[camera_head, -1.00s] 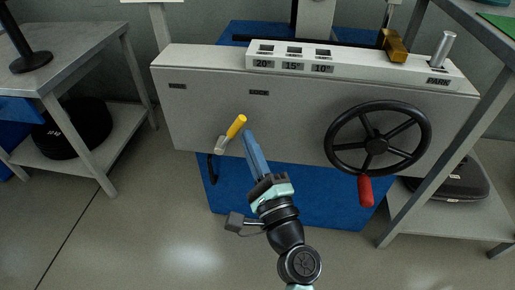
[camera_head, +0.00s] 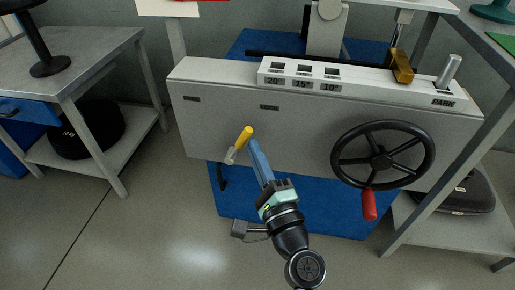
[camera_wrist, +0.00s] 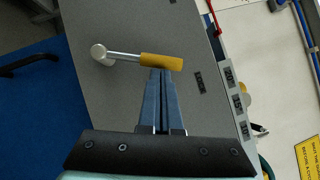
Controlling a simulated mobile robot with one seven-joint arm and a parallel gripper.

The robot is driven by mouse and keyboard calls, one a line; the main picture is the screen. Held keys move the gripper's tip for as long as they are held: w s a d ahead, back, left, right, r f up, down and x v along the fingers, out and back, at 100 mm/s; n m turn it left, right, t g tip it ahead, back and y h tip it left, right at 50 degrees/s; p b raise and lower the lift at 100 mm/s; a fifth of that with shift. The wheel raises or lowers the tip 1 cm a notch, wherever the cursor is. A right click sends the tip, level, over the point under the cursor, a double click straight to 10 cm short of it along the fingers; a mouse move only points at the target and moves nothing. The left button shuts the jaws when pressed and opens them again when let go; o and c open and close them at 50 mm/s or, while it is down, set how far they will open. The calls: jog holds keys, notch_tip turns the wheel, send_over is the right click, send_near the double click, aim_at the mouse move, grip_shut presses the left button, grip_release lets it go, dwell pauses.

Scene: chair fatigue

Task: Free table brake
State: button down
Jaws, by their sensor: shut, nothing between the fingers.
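The brake lever is a metal rod with a yellow handle (camera_head: 244,138) on the front of the grey table panel (camera_head: 300,130). In the head view it slants up to the right from its pivot. My gripper (camera_head: 255,146) is shut and empty, its long blue fingers reaching up to the right side of the yellow handle. In the wrist view the handle (camera_wrist: 161,62) lies across just beyond the fingertips (camera_wrist: 160,72). The tips look very near or touching it; I cannot tell which.
A black handwheel (camera_head: 382,155) with a red knob (camera_head: 369,204) is on the panel's right. A white slotted strip (camera_head: 300,75) marked 20°, 15°, 10° and PARK runs along the top. Grey benches flank both sides. A dark curved handle (camera_head: 222,176) hangs below the lever.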

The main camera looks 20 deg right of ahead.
jog(key=r+n+p, duration=0.1)
jog(key=p, duration=0.1)
jog(key=a+r+n+g+p, duration=0.1)
jog(key=p, duration=0.1)
jog(key=shift+w+a+r, duration=0.15)
jog(key=shift+w, duration=0.25)
jog(key=w+a+n+g+p, duration=0.3)
jog(key=a+n+g+p, duration=0.1)
jog(key=p, duration=1.1)
jog(key=shift+w+a+r+n+p, duration=0.3)
jog(key=shift+a+n, duration=0.3)
jog(key=shift+n, duration=0.3)
jog(key=shift+a+f, duration=0.1)
